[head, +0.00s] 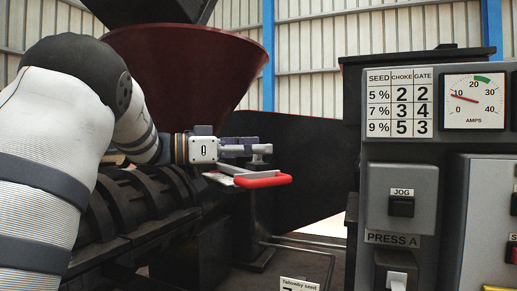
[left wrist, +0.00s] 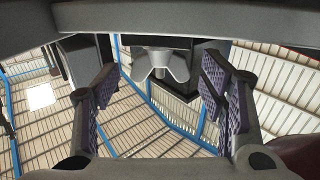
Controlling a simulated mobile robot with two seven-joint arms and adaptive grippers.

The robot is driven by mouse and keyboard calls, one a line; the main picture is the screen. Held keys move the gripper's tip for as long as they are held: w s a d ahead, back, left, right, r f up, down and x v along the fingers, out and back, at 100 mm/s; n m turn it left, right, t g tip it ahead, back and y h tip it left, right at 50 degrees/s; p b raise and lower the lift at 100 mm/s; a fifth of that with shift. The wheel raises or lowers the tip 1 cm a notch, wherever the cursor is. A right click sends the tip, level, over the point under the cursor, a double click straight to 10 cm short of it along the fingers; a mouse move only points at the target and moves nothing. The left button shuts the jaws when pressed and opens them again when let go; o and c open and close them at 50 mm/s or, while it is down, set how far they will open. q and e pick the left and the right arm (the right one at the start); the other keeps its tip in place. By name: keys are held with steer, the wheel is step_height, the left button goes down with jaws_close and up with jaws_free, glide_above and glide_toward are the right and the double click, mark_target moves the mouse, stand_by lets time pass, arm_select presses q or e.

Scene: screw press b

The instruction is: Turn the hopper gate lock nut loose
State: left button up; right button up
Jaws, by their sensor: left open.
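The lock nut is a grey wing nut with two spread wings. In the left wrist view the wing nut (left wrist: 160,66) shows ahead, between the two fingers and apart from both pads. My left gripper (left wrist: 160,92) is open, its purple ribbed pads wide apart on either side. In the head view the left gripper (head: 248,146) reaches in from the left, level, in front of the dark red hopper (head: 185,75). A small grey piece at its fingertips looks like the nut (head: 262,149). The red-handled gate lever (head: 263,180) lies just below. My right gripper is not in view.
A grey control panel (head: 425,150) with a jog button, an amps dial and a seed table (head: 400,105) fills the right side. The black ribbed press barrel (head: 135,210) runs below my left arm. Open space lies between lever and panel.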

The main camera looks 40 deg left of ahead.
arm_select(q)
steer(key=shift+w+d, duration=0.25)
steer(key=shift+w, duration=0.2)
steer(key=c, duration=1.2)
steer(key=shift+y, duration=0.3)
steer(key=n+t+y, duration=0.1)
steer(key=n+y, duration=0.1)
steer(key=y, duration=0.1)
steer(key=n+t+y, duration=0.1)
steer(key=n+y, duration=0.1)
steer(key=shift+t+y, duration=0.3)
steer(key=shift+y, duration=0.1)
steer(key=shift+a+n+y, duration=0.1)
steer(key=shift+n+y, duration=1.6)
steer(key=shift+y, duration=0.7)
